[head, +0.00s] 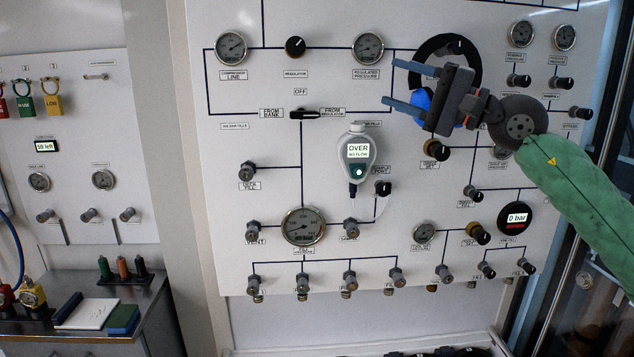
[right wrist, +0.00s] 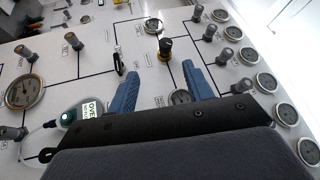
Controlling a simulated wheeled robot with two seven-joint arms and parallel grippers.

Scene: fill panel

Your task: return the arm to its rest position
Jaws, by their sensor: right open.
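My right arm (head: 582,190), in a green sleeve, reaches in from the right edge in the head view. Its gripper (head: 392,84) is in front of the upper right of the white fill panel (head: 225,175), with its blue fingers pointing left. The fingers are apart and nothing is between them. The right wrist view also shows the open fingers (right wrist: 161,62) with the panel beyond. The gripper partly hides a large black ring (head: 428,48) and a blue part (head: 421,106) behind it. My left gripper is not in view.
A handheld meter (head: 358,152) reading "OVER" hangs on the panel, left of and below the gripper. Gauges such as the large one (head: 303,227), knobs and valves project from the panel. A metal bench (head: 150,300) stands at lower left.

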